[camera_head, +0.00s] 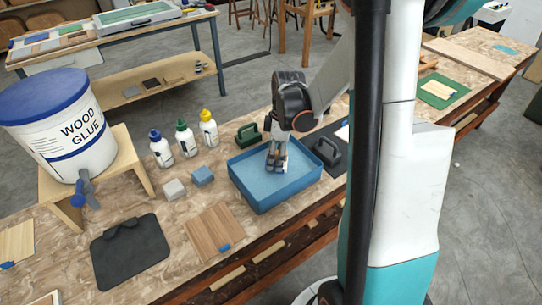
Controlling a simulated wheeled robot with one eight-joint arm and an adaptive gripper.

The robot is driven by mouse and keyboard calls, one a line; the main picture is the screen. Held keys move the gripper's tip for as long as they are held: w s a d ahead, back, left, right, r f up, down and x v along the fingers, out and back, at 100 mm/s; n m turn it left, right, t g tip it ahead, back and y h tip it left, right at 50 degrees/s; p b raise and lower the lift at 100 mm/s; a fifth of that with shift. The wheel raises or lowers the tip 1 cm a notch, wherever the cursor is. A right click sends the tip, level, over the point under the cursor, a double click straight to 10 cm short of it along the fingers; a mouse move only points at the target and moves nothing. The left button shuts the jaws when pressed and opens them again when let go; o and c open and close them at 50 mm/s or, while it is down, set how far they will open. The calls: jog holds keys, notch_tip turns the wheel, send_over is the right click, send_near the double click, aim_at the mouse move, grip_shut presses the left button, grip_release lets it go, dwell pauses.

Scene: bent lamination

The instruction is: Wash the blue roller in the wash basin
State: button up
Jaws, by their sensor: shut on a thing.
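The blue wash basin (290,197) stands on the workbench near the middle and holds pale blue water. My gripper (276,165) points down into the basin, its fingertips low over or at the water. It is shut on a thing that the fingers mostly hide. No blue roller stands free on the bench, so the held thing is most likely the blue roller; its roll cannot be made out.
A green roller (248,134) stands behind the basin and a dark roller (327,151) to its right. Capped bottles (185,141), a grey block (174,190) and a blue block (202,176) stand left. A wood glue bucket (58,130) sits on a wooden stand far left.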

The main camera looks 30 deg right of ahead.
dwell(0.3)
jog(key=shift+s+a, duration=0.1)
jog(key=shift+a, duration=2.9)
jog(key=shift+d, duration=0.1)
jog(key=shift+d+b, duration=0.5)
jog(key=shift+d, duration=2.45)
jog(key=shift+a+r+p, duration=0.5)
jog(key=shift+r+p, duration=0.25)
jog(key=shift+r, duration=0.3)
jog(key=shift+a+r+p, duration=0.55)
jog(key=shift+r+p, duration=0.2)
jog(key=shift+r, duration=0.35)
jog(key=shift+a+r+p, duration=0.5)
jog(key=shift+r+p, duration=0.25)
jog(key=shift+r, duration=0.3)
jog(key=shift+r+p, duration=1.75)
jog(key=shift+r, duration=0.75)
